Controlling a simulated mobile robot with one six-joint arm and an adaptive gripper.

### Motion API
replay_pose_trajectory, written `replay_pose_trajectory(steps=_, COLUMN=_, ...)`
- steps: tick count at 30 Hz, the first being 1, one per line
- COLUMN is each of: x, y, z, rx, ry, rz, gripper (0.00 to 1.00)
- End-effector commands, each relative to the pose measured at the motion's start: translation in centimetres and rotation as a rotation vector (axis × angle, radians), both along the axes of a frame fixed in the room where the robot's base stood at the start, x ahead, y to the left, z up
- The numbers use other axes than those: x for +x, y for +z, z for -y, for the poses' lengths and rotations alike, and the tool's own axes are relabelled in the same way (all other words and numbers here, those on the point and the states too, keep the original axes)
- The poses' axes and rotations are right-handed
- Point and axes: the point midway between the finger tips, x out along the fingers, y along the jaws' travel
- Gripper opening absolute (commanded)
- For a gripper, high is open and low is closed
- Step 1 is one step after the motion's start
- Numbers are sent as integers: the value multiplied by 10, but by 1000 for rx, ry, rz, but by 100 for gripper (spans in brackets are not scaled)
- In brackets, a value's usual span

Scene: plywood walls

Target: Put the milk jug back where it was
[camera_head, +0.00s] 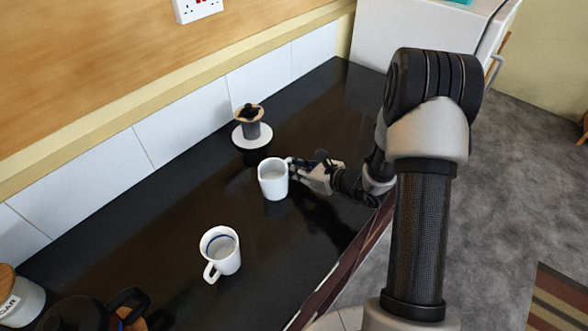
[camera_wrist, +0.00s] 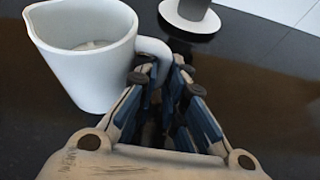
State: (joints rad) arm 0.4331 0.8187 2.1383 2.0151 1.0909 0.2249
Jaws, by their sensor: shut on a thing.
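The milk jug (camera_head: 273,181) is white with a spout and a side handle. It is upright at the middle of the black counter in the head view. It fills the upper left of the wrist view (camera_wrist: 88,72), with its spout to the left and its handle to the right. My gripper (camera_head: 294,168) comes from the right and is shut on the handle. In the wrist view, the handle runs down to the fingertips of my gripper (camera_wrist: 163,84). I cannot tell whether the jug's base touches the counter.
A white mug (camera_head: 228,262) with a blue line inside stands nearer the front. A grey grinder-like item (camera_head: 251,130) with a white disc stands behind the jug. A sugar jar (camera_head: 24,304) and dark kettle (camera_head: 72,317) are at the lower left. Tiles (camera_head: 175,116) border the counter (camera_head: 150,225).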

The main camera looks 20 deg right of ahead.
Motion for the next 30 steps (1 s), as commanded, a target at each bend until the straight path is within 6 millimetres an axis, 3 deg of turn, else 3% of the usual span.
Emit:
replay_pose_trajectory(steps=6, x=0, y=-3, z=0, rx=1, ry=0, rz=2, gripper=0)
replay_pose_trajectory(steps=7, x=0, y=-4, z=0, rx=0, ry=0, rz=0, gripper=12)
replay_pose_trajectory(steps=15, x=0, y=-3, z=0, rx=0, ry=0, rz=0, gripper=30)
replay_pose_trajectory(steps=27, x=0, y=2, z=0, rx=0, ry=1, rz=0, gripper=31)
replay_pose_trajectory(steps=30, x=-9, y=7, z=8, rx=0, ry=-3, rz=-1, gripper=31)
